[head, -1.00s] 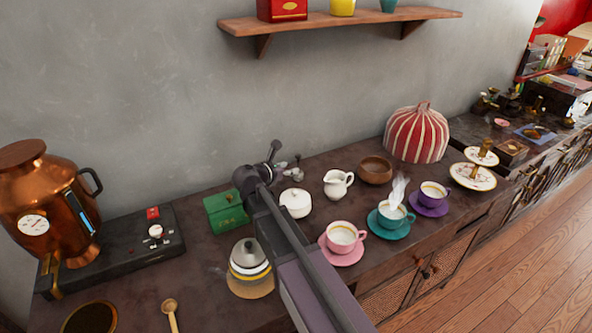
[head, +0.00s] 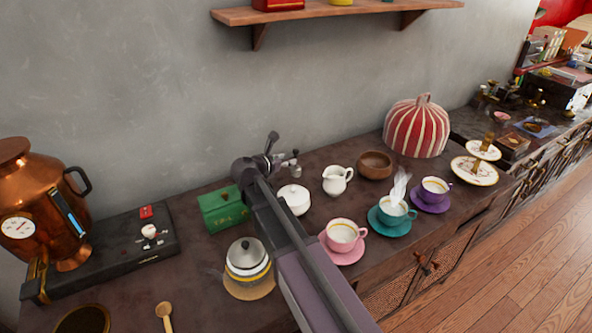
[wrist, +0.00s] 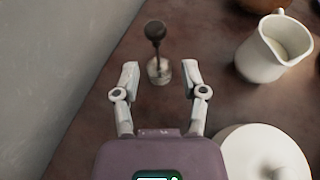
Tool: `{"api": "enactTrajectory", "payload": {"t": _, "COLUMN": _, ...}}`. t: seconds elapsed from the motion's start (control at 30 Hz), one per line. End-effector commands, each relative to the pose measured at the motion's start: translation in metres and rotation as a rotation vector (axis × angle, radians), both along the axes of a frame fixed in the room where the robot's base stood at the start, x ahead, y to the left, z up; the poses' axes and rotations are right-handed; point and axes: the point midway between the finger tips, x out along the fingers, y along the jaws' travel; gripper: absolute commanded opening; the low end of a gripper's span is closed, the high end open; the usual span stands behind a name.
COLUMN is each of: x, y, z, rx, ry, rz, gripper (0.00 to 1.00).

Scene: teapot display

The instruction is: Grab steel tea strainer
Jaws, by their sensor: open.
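The steel tea strainer (wrist: 159,71) shows in the wrist view as a small metal cup with a dark upright knob handle. It stands on the dark counter, framed between my open fingertips, apart from both. How far my gripper is above or short of it I cannot tell. My gripper (wrist: 160,77) is open and empty. In the head view my gripper (head: 275,152) reaches over the counter toward the wall, and the strainer (head: 294,162) is small and partly hidden beside it.
A white lidded bowl (wrist: 265,155) is close on the right, with a white creamer (wrist: 273,48) beyond it. A green tea box (head: 222,208) and a kettle (head: 247,262) lie left of my arm. Pink, teal and purple cups stand to the right. The wall borders the counter.

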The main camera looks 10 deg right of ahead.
Motion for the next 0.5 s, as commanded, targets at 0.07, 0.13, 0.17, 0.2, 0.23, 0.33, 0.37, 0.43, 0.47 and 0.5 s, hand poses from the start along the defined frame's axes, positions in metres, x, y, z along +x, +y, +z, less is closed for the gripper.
{"api": "enactTrajectory", "payload": {"t": 0.07, "x": 0.0048, "y": -0.0045, "z": -0.0038, "rx": 0.0, "ry": 0.0, "rz": 0.0, "gripper": 0.55}}
{"api": "enactTrajectory", "payload": {"t": 0.13, "x": 0.0065, "y": -0.0069, "z": -0.0043, "rx": 0.0, "ry": 0.0, "rz": -0.001, "gripper": 0.55}}
{"api": "enactTrajectory", "payload": {"t": 0.17, "x": 0.0068, "y": -0.0074, "z": -0.0043, "rx": 0.0, "ry": 0.0, "rz": -0.001, "gripper": 0.55}}
{"api": "enactTrajectory", "payload": {"t": 0.2, "x": 0.0069, "y": -0.0078, "z": -0.0041, "rx": 0.0, "ry": 0.0, "rz": -0.001, "gripper": 0.55}}
{"api": "enactTrajectory", "payload": {"t": 0.23, "x": 0.0067, "y": -0.0078, "z": -0.004, "rx": 0.0, "ry": 0.0, "rz": 0.0, "gripper": 0.55}}
{"api": "enactTrajectory", "payload": {"t": 0.33, "x": 0.0065, "y": -0.0078, "z": -0.0037, "rx": 0.0, "ry": 0.0, "rz": -0.001, "gripper": 0.55}}
{"api": "enactTrajectory", "payload": {"t": 0.37, "x": 0.0065, "y": -0.0078, "z": -0.0037, "rx": 0.0, "ry": 0.0, "rz": -0.001, "gripper": 0.55}}
{"api": "enactTrajectory", "payload": {"t": 0.43, "x": 0.0066, "y": -0.0079, "z": -0.0039, "rx": 0.0, "ry": 0.0, "rz": -0.001, "gripper": 0.55}}
{"api": "enactTrajectory", "payload": {"t": 0.47, "x": 0.007, "y": -0.0081, "z": -0.004, "rx": 0.0, "ry": 0.0, "rz": -0.001, "gripper": 0.55}}
{"api": "enactTrajectory", "payload": {"t": 0.5, "x": 0.0077, "y": -0.0088, "z": -0.0046, "rx": 0.0, "ry": 0.0, "rz": -0.001, "gripper": 0.55}}
